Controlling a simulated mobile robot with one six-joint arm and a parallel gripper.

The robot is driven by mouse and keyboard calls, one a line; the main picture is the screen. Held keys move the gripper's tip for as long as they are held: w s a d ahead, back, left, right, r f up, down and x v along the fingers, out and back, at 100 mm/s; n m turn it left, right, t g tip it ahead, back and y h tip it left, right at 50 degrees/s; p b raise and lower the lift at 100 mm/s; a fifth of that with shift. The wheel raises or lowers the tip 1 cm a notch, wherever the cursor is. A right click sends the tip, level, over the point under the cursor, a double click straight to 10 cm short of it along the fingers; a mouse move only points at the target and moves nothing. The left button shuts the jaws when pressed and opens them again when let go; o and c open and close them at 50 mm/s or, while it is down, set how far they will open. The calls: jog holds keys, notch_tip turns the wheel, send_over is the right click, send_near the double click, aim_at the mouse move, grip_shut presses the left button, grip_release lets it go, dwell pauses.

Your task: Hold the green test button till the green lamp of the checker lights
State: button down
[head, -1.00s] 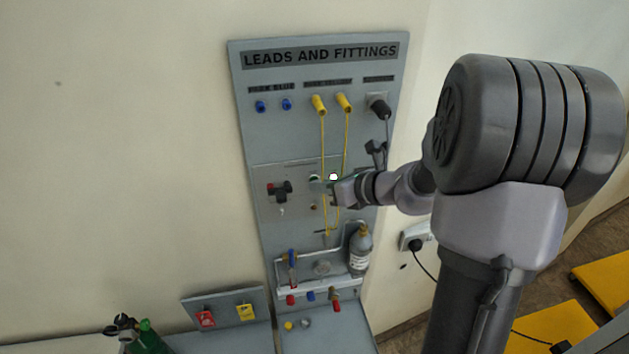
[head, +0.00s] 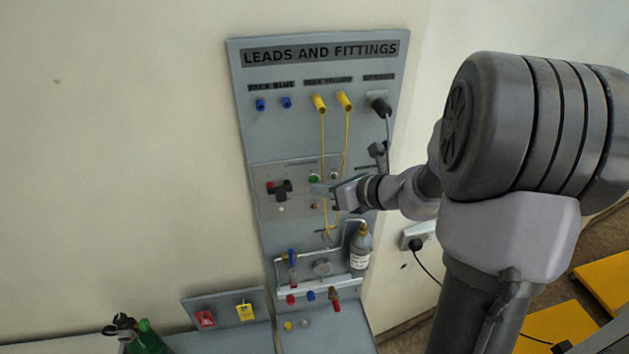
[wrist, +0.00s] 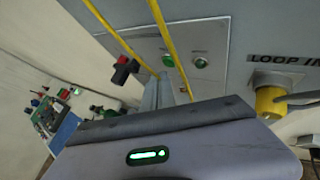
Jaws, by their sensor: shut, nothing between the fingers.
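The green test button (head: 313,178) is the left of two small round fittings on the grey checker panel. It also shows in the wrist view (wrist: 168,61). The fitting right of it, which looks like the lamp (head: 334,176), is pale and not bright in the head view. In the wrist view the lamp (wrist: 200,62) looks green with a pale rim; I cannot tell there whether it is lit. My gripper (head: 318,188) is shut and empty. Its fingertips (wrist: 166,80) are just below the button and look apart from it.
Two yellow leads (head: 323,150) hang down the board close to my fingers and cross the wrist view (wrist: 171,48). A red and black knob (head: 279,189) is left of the button. A grey cylinder (head: 359,250) and pipework are below. The wall at left is clear.

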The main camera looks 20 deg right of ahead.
jog(key=shift+s+a+b, duration=0.2)
jog(key=shift+s+a, duration=0.05)
jog(key=shift+s, duration=1)
jog(key=shift+s+a+b, duration=0.2)
jog(key=shift+s, duration=1.05)
jog(key=s+a+f+n+g+y+b, duration=0.1)
jog(key=s+a+f+n+g+b, duration=0.2)
jog(key=s+a+f+n+b, duration=0.6)
jog(key=s+a+f+n+g+b, duration=0.2)
jog(key=a+f+n+b, duration=0.5)
jog(key=b, duration=0.5)
jog(key=s+d+f+n+h+b, duration=0.2)
jog(key=s+f+n+h+b, duration=0.2)
jog(key=s+f+n+b, duration=0.5)
notch_tip(320, 180, down, 4)
jog(key=n+b, duration=0.4)
jog(key=b, duration=0.1)
jog(key=shift+b, duration=0.3)
